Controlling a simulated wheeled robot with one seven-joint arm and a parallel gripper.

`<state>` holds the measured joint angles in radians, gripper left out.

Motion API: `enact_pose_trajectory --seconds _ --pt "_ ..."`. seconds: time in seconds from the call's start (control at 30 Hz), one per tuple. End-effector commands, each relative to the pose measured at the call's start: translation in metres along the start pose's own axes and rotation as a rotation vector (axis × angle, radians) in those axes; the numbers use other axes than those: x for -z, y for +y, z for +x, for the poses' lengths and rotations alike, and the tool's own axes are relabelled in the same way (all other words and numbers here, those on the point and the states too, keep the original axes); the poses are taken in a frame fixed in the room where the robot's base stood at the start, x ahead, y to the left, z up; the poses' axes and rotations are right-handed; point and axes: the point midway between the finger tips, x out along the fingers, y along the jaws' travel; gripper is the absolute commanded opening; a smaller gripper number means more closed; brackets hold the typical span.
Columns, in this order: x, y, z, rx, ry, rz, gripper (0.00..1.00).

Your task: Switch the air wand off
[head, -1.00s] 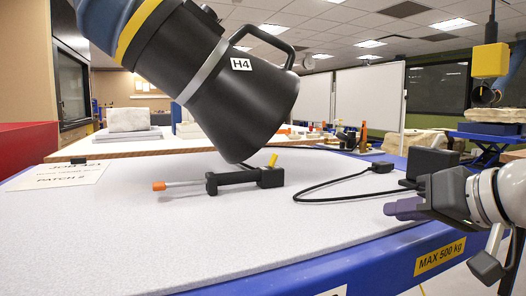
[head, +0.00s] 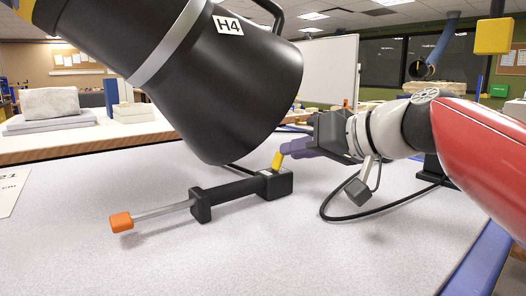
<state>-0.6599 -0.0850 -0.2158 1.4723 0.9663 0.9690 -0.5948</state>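The air wand (head: 225,192) lies on the pale table top, with a black body, a thin grey tube and an orange tip (head: 121,222) pointing to the left front. A small yellow lever (head: 278,160) stands up from the block at its right end, leaning slightly right. My gripper (head: 290,149), with purple fingers, points left close beside the lever's upper end. Whether it touches the lever, and whether the fingers are open or shut, I cannot tell.
A large black hood marked H4 (head: 225,85) hangs low just above and behind the wand. A black cable (head: 345,217) loops on the table at right. A pale stone block (head: 50,102) sits on a bench behind. The front of the table is clear.

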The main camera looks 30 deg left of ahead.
Motion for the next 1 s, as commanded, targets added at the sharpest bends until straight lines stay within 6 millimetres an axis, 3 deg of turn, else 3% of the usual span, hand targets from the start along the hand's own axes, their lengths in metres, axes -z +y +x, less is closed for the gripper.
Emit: enact_pose_trajectory --seconds 0.2,0.4,0.73,0.87,1.0 --pt "0.0 -0.001 0.038 0.002 -0.004 0.0 0.16" --pt "0.0 -0.001 0.06 0.002 -0.002 0.001 0.16" --pt "0.0 -0.001 0.065 0.001 0.0 0.0 0.16" --pt "0.0 -0.001 0.065 0.001 0.0 0.0 0.02" --pt "-0.001 -0.001 0.065 0.001 0.0 0.0 0.0"
